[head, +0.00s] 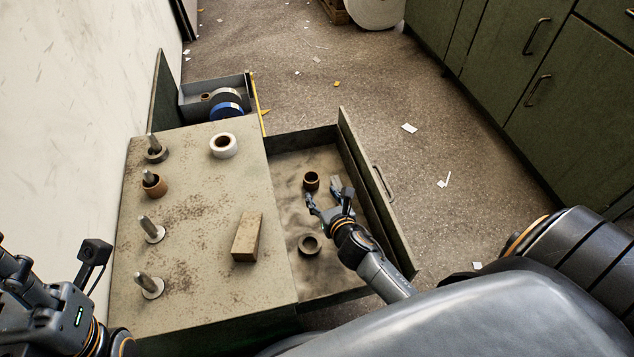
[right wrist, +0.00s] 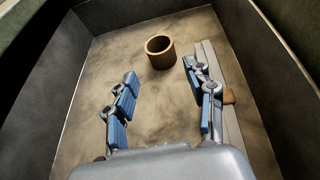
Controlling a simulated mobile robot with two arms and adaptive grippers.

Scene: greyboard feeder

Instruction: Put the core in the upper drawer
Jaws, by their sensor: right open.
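A brown cardboard core (head: 311,181) stands on the floor of the open drawer (head: 345,150), beyond my right gripper. It also shows in the right wrist view (right wrist: 160,52), upright, ahead of the fingertips and apart from them. My right gripper (head: 327,198) is inside the drawer, its blue-padded fingers (right wrist: 160,92) spread with nothing between them. A second, greyer ring (head: 310,244) lies in the drawer nearer to me. Another brown core (head: 154,186) sits around a peg on the cabinet top. My left arm is at the lower left; its fingers are not clear.
The cabinet top (head: 195,245) carries several metal pegs, a white roll (head: 223,146) and a brown block (head: 247,237). A small tray (head: 212,90) with a blue roll (head: 226,110) is behind. Green cabinets (head: 540,90) line the right. The drawer walls surround my right gripper.

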